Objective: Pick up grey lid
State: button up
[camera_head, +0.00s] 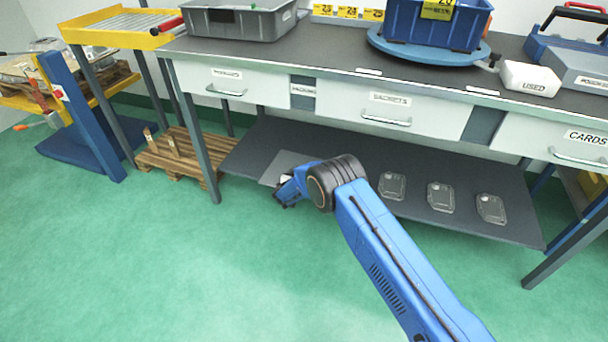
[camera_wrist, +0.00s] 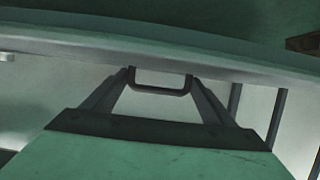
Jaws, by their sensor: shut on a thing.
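My gripper (camera_head: 283,197) is in front of the lower shelf's left part, low near its front edge.
The lower shelf (camera_head: 350,196) sits under a workbench with drawers (camera_head: 405,103). A lighter grey sheet (camera_head: 283,166) lies on it behind my gripper. A wooden pallet (camera_head: 180,156) and a blue stand (camera_head: 85,120) are to the left. The green floor in front is clear.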

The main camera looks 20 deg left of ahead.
jog(key=o, duration=1.2)
jog(key=shift+s, duration=0.15)
jog(key=v, duration=1.7)
jog(key=shift+r, duration=0.15)
